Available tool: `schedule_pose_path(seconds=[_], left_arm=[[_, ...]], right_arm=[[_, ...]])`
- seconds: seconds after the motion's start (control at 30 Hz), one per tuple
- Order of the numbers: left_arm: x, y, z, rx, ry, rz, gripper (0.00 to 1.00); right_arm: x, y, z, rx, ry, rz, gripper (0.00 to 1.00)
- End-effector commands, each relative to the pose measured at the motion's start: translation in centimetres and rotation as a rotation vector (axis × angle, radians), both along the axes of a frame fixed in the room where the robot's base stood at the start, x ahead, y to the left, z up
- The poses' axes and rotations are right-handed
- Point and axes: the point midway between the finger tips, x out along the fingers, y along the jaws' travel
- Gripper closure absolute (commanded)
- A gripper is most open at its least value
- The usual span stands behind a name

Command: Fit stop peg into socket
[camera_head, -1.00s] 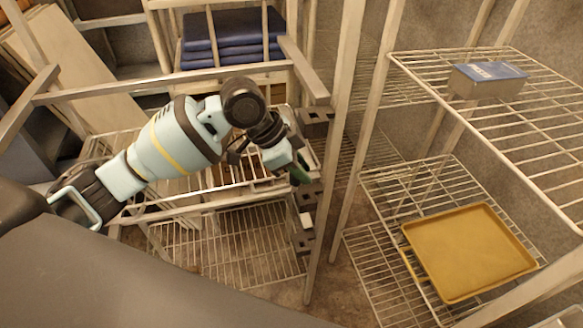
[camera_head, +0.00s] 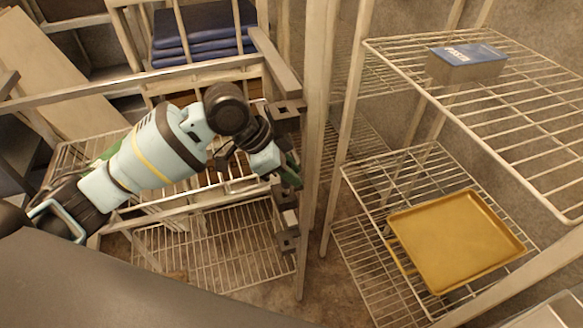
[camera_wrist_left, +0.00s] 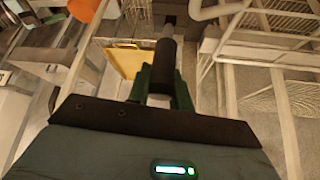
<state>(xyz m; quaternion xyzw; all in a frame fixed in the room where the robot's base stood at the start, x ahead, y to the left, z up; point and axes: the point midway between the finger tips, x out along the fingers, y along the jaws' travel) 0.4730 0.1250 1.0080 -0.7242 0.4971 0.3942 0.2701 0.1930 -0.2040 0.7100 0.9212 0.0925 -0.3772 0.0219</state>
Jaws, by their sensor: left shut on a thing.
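My left gripper (camera_head: 290,172) is beside the pale rack post, between dark brackets, with green fingers. In the left wrist view, the gripper (camera_wrist_left: 162,88) is shut around a dark cylindrical peg (camera_wrist_left: 164,62). The peg has a narrower grey end (camera_wrist_left: 168,31) pointing toward a dark block (camera_wrist_left: 171,8) at the top edge. In the head view the peg is hidden by the gripper. Dark brackets with openings sit on the post, an upper one (camera_head: 287,110) and a lower one (camera_head: 288,240). I cannot tell which is the socket, or whether the peg touches it. My right gripper is out of view.
A wire rack on the right holds a yellow tray (camera_head: 455,240) and a blue-topped box (camera_head: 467,62). Folded blue cloths (camera_head: 205,35) lie behind the left frame. Pale rails (camera_head: 130,83) surround my left arm. An orange thing (camera_wrist_left: 86,9) shows in the wrist view.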

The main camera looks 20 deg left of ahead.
Motion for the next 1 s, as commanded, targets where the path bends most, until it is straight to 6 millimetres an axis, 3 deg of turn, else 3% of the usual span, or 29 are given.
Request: schedule_pose_path(seconds=[1.0], left_arm=[[-0.16, 0.46, -0.39, 0.001, 0.002, 0.002, 1.00]], right_arm=[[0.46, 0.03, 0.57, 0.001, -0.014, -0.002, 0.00]])
